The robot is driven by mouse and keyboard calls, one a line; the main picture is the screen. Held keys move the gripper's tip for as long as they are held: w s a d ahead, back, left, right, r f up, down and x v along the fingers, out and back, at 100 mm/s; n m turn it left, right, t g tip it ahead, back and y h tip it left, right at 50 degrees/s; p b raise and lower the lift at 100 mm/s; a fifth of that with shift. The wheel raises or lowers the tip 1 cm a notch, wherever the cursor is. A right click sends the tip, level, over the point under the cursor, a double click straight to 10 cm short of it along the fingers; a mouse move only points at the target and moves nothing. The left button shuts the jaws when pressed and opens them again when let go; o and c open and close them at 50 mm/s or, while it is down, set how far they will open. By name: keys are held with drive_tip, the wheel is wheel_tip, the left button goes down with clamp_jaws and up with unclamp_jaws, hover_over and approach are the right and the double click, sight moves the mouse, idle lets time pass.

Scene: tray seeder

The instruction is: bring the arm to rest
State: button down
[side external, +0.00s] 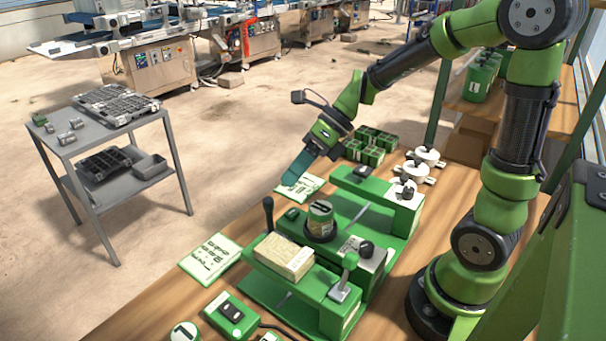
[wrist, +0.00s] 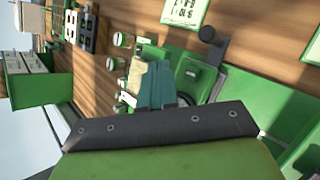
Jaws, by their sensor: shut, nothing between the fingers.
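My gripper (side external: 298,170) hangs at the end of my green arm, tilted down to the left, above the back part of the bench. Its teal fingers are together with nothing between them. In the wrist view the fingers (wrist: 155,88) point away over the bench, with the dark mount across the front. Below and to the right in the side view stands the green tray seeder (side external: 352,185). The fingertips show near a printed card (side external: 312,187); whether they touch it cannot be told, but they look raised above it.
Green pots (side external: 375,138) and white round fittings (side external: 425,158) stand behind. A control box (side external: 232,313) and another card (side external: 210,258) lie in front. A grey cart (side external: 85,140) stands apart left, across open floor.

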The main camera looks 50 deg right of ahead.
idle(0.3)
drive_tip(key=s+r+n+h, duration=0.1)
drive_tip(key=s+n, duration=0.1)
drive_tip(key=n, duration=0.2)
drive_tip(key=s+r+n+h, duration=0.1)
drive_tip(key=s+n, duration=0.1)
drive_tip(key=n, duration=0.2)
drive_tip(key=s+a+r+n+h, duration=0.1)
drive_tip(key=n, duration=0.3)
drive_tip(key=shift+s+r+n, duration=0.1)
drive_tip(key=shift+s+n, duration=0.3)
drive_tip(key=s+r+n+t+h, duration=0.1)
drive_tip(key=n, duration=0.4)
drive_tip(key=s+d+r+n+t+h, duration=0.1)
drive_tip(key=s+n, duration=0.1)
drive_tip(key=n, duration=0.3)
drive_tip(key=s+r+n+t+h, duration=0.1)
drive_tip(key=n, duration=0.4)
drive_tip(key=shift+s+d, duration=0.15)
drive_tip(key=shift+d, duration=0.2)
